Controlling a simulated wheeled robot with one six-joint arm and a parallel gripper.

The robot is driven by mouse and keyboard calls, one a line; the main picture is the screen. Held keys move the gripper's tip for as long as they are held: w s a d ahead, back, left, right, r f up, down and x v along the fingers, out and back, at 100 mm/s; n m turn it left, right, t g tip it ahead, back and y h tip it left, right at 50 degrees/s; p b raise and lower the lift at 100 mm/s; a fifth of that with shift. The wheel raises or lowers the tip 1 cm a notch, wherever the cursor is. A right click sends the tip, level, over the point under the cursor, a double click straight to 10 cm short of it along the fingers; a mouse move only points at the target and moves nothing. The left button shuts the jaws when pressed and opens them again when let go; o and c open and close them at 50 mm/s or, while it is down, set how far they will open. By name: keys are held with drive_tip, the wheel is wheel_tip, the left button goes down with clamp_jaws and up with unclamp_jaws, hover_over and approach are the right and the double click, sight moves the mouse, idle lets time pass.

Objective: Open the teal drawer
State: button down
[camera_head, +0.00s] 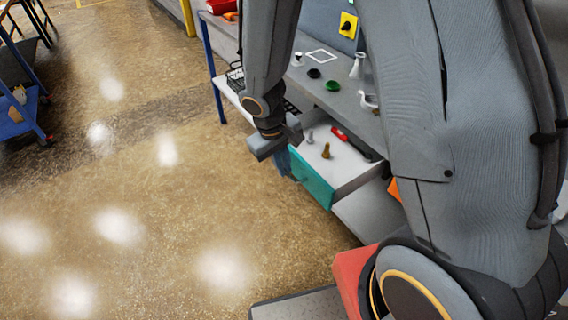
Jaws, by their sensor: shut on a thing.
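The teal drawer (311,181) stands pulled out from under the grey workbench, its teal front facing left and its white inside showing. In it lie a red-and-black tool (352,142), a small brass-coloured piece (326,151) and a small grey piece (309,137). My gripper (286,165) is at the left end of the drawer front, shut on the drawer's handle. The handle and fingertips are mostly hidden by my gripper and wrist.
The workbench top (343,99) carries glassware, a green dish (332,86) and a black dish (314,73). A blue bench leg (213,75) stands left of the drawer. The floor left of the drawer is clear. A blue cart (20,117) stands far left.

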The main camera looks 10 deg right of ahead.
drive_tip(key=shift+a, duration=0.2)
drive_tip(key=c, duration=1.9)
unclamp_jaws()
wheel_tip(320, 180, up, 8)
drive_tip(key=a, duration=0.1)
drive_tip(key=shift+s+a+f, duration=0.15)
drive_tip(key=shift+s+a, duration=0.05)
drive_tip(key=shift+s, duration=0.15)
drive_tip(key=shift+d, duration=0.1)
drive_tip(key=s+d+r+m+y, duration=0.2)
drive_tip(key=s+d+r+m, duration=0.2)
drive_tip(key=s+d, duration=0.4)
drive_tip(key=shift+s+d+r, duration=0.25)
drive_tip(key=shift+s+r, duration=0.25)
drive_tip(key=shift+r, duration=0.05)
